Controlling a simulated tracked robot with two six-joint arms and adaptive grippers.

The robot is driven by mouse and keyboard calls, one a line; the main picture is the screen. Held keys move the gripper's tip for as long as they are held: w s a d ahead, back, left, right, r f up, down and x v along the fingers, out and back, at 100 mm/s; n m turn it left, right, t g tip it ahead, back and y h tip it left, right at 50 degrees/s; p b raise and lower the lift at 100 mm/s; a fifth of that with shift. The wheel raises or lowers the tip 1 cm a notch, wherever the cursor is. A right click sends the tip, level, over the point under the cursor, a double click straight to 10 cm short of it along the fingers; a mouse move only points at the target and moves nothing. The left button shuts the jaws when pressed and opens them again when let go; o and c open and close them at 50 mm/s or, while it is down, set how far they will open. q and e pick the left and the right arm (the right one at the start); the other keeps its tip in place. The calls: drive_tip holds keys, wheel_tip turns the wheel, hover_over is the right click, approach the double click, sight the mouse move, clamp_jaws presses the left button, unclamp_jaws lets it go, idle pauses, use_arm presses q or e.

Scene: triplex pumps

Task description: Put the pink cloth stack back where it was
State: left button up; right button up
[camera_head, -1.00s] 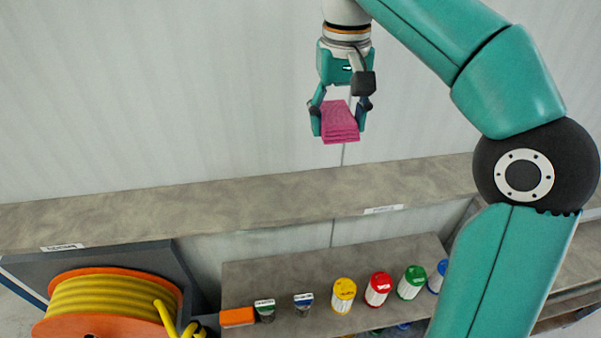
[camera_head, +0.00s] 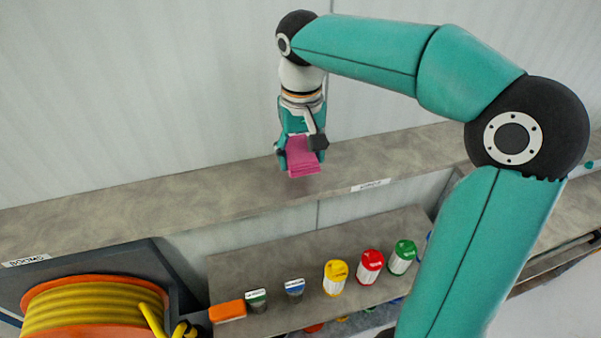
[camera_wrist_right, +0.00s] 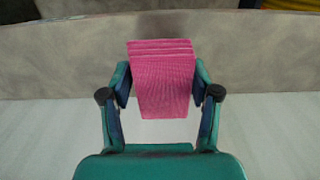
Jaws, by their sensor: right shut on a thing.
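The pink cloth stack (camera_head: 303,158) is a small folded pile held between the fingers of my right gripper (camera_head: 300,160). In the head view it appears in front of the upper grey shelf (camera_head: 220,196); I cannot tell whether it touches the shelf. In the right wrist view the cloth stack (camera_wrist_right: 161,85) sits between both fingers of the gripper (camera_wrist_right: 162,90), its layered edge towards the shelf (camera_wrist_right: 80,60). My left gripper is not in view.
A lower shelf (camera_head: 290,250) carries an orange block (camera_head: 227,311), two small brushes and yellow (camera_head: 336,277), red (camera_head: 370,266) and green (camera_head: 402,257) lidded canisters. A yellow hose reel (camera_head: 90,308) is at lower left. The upper shelf looks bare beside the cloth.

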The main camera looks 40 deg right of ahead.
sight(301, 181)
drive_tip(key=shift+f, duration=2.4)
drive_tip(key=o, duration=1.1)
drive_tip(key=shift+f, duration=0.1)
wheel_tip(301, 181, up, 12)
drive_tip(key=shift+r+p, duration=0.15)
drive_tip(key=shift+p, duration=0.35)
